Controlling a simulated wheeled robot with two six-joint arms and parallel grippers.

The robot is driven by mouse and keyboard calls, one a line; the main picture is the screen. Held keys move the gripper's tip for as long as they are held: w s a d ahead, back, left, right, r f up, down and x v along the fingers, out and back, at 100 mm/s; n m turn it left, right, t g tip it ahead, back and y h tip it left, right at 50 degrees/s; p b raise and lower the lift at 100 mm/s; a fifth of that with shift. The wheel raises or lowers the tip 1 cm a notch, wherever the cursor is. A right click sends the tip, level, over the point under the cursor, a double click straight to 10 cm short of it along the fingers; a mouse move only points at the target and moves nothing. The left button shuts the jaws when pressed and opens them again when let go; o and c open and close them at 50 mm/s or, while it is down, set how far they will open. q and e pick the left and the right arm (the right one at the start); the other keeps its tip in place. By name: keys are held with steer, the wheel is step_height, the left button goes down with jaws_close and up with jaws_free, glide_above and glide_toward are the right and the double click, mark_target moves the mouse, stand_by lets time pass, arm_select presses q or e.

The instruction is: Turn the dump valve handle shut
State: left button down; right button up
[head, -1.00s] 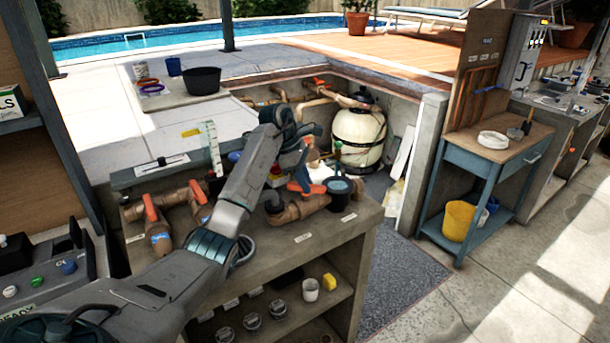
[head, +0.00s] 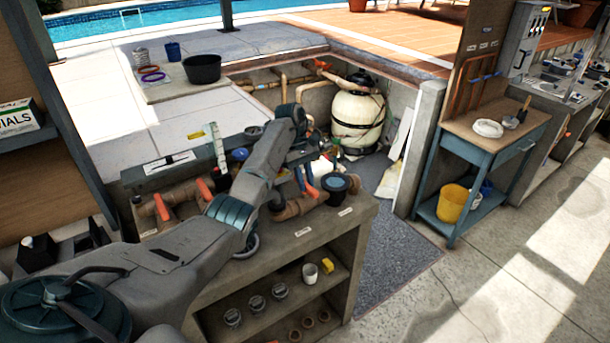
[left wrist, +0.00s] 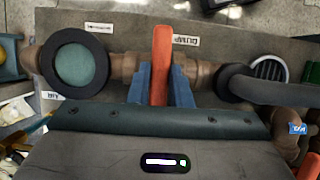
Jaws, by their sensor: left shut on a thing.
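The dump valve handle (left wrist: 162,62) is an orange lever on a brown pipe (left wrist: 122,66). In the left wrist view it runs across the pipe, beside an upside-down label (left wrist: 187,41) reading DUMP. My left gripper (left wrist: 161,88) has its blue fingers on both sides of the lever, shut on it. In the head view the left gripper (head: 304,178) is over the bench's right part, and a little of the orange handle (head: 312,191) shows by the fingers. My forearm hides part of the pipework. My right gripper is not in view.
A dark round pot with a blue-green top (head: 336,184) stands close right of the gripper. Other orange-handled valves (head: 162,207) are on the bench's left. The bench (head: 300,238) has shelves below. A cream filter tank (head: 357,121) stands behind in the pit.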

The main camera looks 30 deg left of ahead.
arm_select(q)
steer(key=shift+d+f+m, duration=0.1)
steer(key=shift+f+m, duration=0.1)
steer(key=shift+m, duration=0.1)
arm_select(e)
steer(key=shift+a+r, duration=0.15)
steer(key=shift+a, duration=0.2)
arm_select(q)
steer(key=c, duration=1.3)
jaws_free()
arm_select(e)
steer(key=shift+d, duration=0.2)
arm_select(q)
steer(key=shift+r, duration=0.15)
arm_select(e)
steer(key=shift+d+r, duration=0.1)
arm_select(q)
steer(key=shift+r+p, duration=0.25)
steer(key=shift+p, duration=0.1)
steer(key=p+v, duration=0.5)
steer(key=v, duration=0.4)
steer(key=shift+w, duration=0.1)
steer(key=shift+w+a+r, duration=0.15)
steer(key=shift+a+r, duration=0.15)
steer(key=shift+r, duration=0.15)
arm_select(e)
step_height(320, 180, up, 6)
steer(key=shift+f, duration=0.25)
